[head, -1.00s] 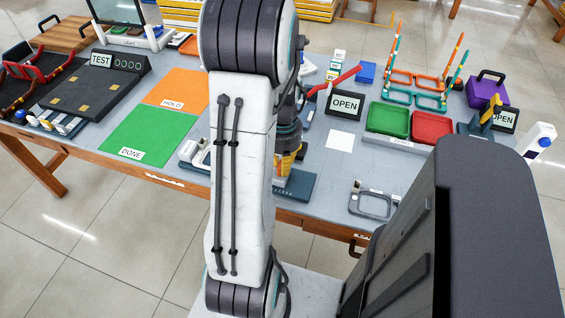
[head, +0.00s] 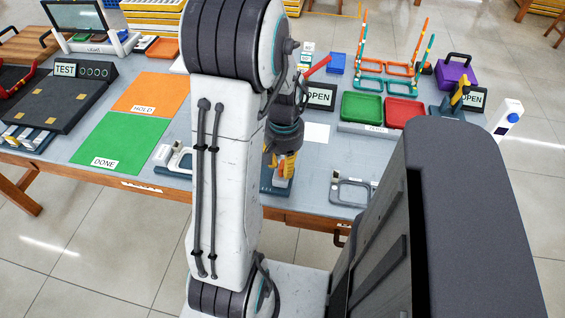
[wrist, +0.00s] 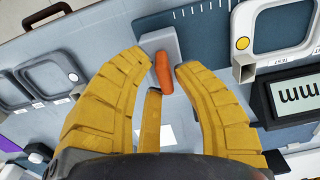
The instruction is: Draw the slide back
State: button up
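The slide is a grey block (wrist: 160,43) with an upright orange handle (wrist: 162,73), on a dark teal base plate (wrist: 210,45) with white scale marks. In the wrist view the block sits near the plate's left end. My gripper (wrist: 164,66) has its yellow fingers on either side of the handle, with the tips very close to it. Whether they press on it or leave a small gap I cannot tell. In the head view my gripper (head: 285,168) is low over the teal base (head: 270,183) at the table's front edge, with my arm hiding much of it.
A grey frame holder (head: 352,194) lies to the right near the front edge. Green (head: 361,107) and red (head: 404,112) trays stand behind it. A green mat (head: 115,142) and an orange mat (head: 152,93) lie left of my arm. An OPEN sign (head: 320,97) stands behind the gripper.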

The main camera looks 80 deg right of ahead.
jog(key=o, duration=0.3)
jog(key=shift+o, duration=0.2)
jog(key=shift+r, duration=0.1)
notch_tip(320, 180, up, 12)
dwell(0.5)
dwell(0.7)
